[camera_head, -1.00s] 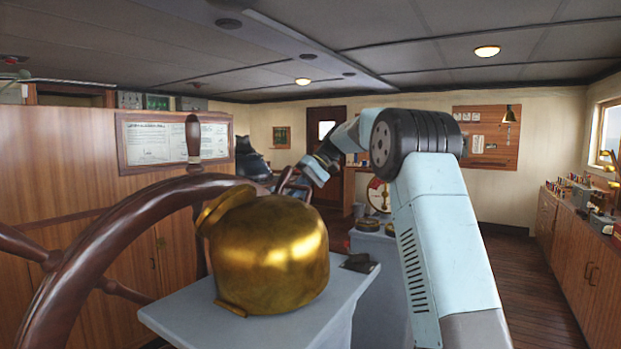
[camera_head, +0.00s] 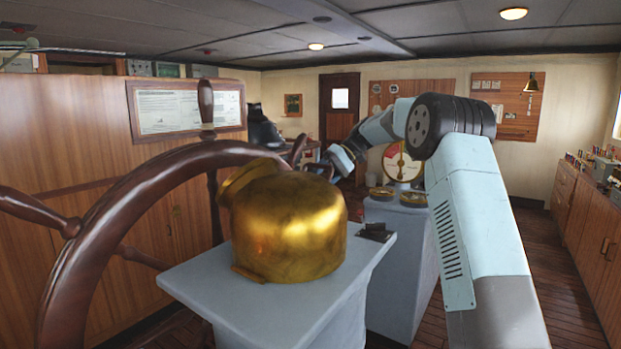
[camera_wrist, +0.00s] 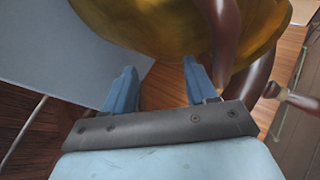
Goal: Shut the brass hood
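The brass hood (camera_head: 290,225) is a rounded golden dome on a grey pedestal top (camera_head: 200,283) in the head view. A raised round rim shows at its upper left and a small lip at its lower left. I cannot tell how far it stands open. In the wrist view the hood (camera_wrist: 165,22) fills the top, just beyond my gripper (camera_wrist: 160,68). The two blue fingers are apart with nothing held between them. Whether a fingertip touches the hood is unclear. In the head view my arm reaches forward past the hood's right, and the fingertips are not clear.
A wooden ship's wheel (camera_head: 92,234) stands close on the left; its spokes (camera_wrist: 222,40) also show beside my right finger in the wrist view. A small black object (camera_head: 375,232) lies on the pedestal. A second grey pedestal (camera_head: 400,270) stands behind. Floor is clear at right.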

